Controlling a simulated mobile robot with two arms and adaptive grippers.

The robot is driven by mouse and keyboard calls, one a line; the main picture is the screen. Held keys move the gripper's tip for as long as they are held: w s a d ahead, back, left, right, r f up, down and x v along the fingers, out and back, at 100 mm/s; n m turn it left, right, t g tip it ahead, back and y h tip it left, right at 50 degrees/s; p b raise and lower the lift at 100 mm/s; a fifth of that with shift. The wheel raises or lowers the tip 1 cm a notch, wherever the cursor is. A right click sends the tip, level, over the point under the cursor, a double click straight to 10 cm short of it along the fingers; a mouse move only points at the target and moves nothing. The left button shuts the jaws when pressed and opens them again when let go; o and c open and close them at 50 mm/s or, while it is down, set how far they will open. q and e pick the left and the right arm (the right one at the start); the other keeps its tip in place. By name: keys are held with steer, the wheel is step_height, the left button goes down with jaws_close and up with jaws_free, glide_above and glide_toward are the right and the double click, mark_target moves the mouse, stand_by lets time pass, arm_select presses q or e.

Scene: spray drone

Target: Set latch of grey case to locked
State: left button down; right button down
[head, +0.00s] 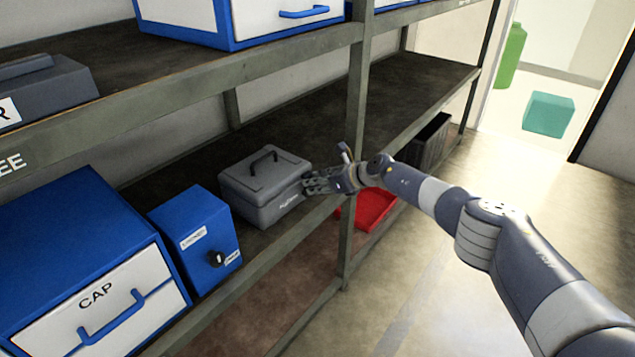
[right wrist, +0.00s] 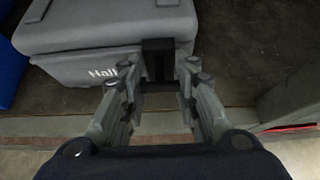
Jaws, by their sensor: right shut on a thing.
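The grey case (head: 262,185) with a dark top handle (head: 264,158) sits lid-down on the middle shelf. My right gripper (head: 310,184) is at the case's right front side. In the right wrist view, the black latch (right wrist: 158,55) is on the front face of the grey case (right wrist: 95,40), beside printed lettering. My right gripper's fingertips (right wrist: 158,78) are on either side of the latch and shut on it. The latch's lower part is between the fingers. The latch's locked or unlocked state cannot be told. My left gripper is not in view.
A blue box (head: 198,238) with a black knob stands left of the case, beside a blue and white drawer unit labelled CAP (head: 95,295). A shelf post (head: 355,130) rises close to my right gripper. A red bin (head: 372,210) is below; the shelf's far right has free room.

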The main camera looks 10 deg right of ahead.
steer(key=shift+s+f, duration=0.1)
steer(key=c, duration=1.3)
jaws_free()
steer(key=shift+c, duration=0.2)
steer(key=shift+o, duration=0.7)
steer(key=shift+d, duration=0.1)
steer(key=v, duration=1.2)
